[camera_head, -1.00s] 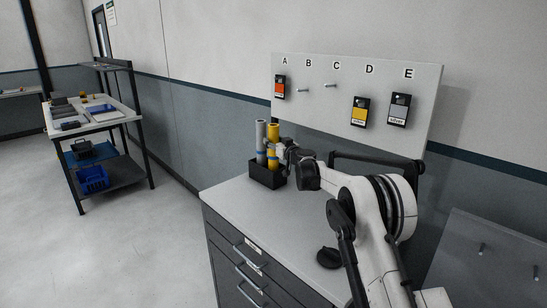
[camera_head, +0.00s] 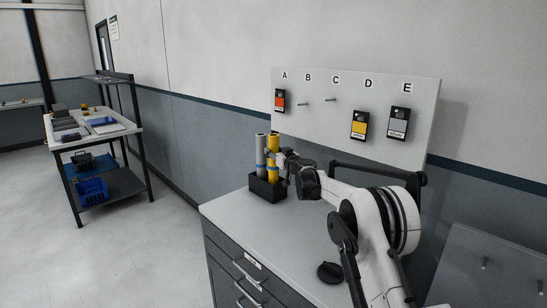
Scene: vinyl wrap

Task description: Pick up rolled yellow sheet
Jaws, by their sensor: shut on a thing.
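The rolled yellow sheet (camera_head: 273,145) stands upright in a black holder box (camera_head: 268,189) on the white-topped cabinet. A rolled grey sheet (camera_head: 261,154) stands close beside it on the left in the same holder. My gripper (camera_head: 280,160) reaches in from the right at the height of the yellow roll and is shut on it. The fingertips are small and partly hidden against the roll. The lower end of the yellow roll is hidden inside the holder.
A pegboard (camera_head: 355,150) with pegs lettered A to E stands behind the cabinet (camera_head: 230,210), holding several colour tags. A black round object (camera_head: 330,272) lies on the cabinet top. A workbench (camera_head: 133,127) stands at the far left.

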